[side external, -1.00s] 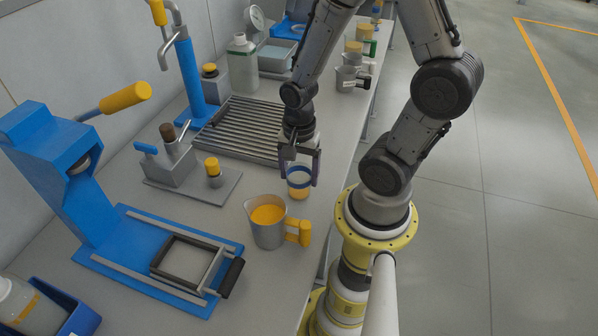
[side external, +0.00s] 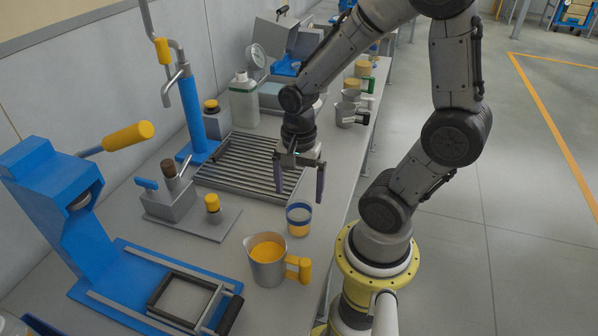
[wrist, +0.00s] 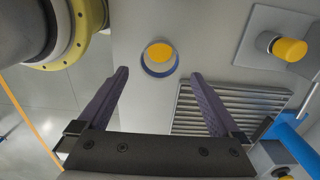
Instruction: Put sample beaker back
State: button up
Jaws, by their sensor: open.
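The sample beaker (side external: 299,219) is a small clear cup with a blue band and orange contents. It stands upright on the bench, just behind the steel jug. It also shows in the wrist view (wrist: 160,58), seen from above, beyond and between my fingertips. My gripper (side external: 299,191) is open and empty, raised above the bench near the slatted rack's front right corner. Its two purple fingers also show wide apart in the wrist view (wrist: 158,78). The fingers are clear of the beaker.
A steel jug (side external: 267,262) with orange contents and a yellow handle stands in front of the beaker. The slatted rack (side external: 245,165) lies behind left. A blue press (side external: 60,205) and a grey plate with a yellow-topped knob (side external: 212,208) stand left. Several jugs line the bench's back right.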

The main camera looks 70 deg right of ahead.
jog(key=s+a+r+n+t, duration=0.1)
jog(key=a+r+n+t, duration=0.1)
jog(key=r+n, duration=0.5)
jog(key=s+a+r+n+t, duration=0.1)
jog(key=a+r+n+t, duration=0.2)
jog(key=r+n, duration=0.5)
jog(key=shift+s+a+n+t, duration=0.3)
jog(key=shift+a+n, duration=0.2)
jog(key=shift+n, duration=1)
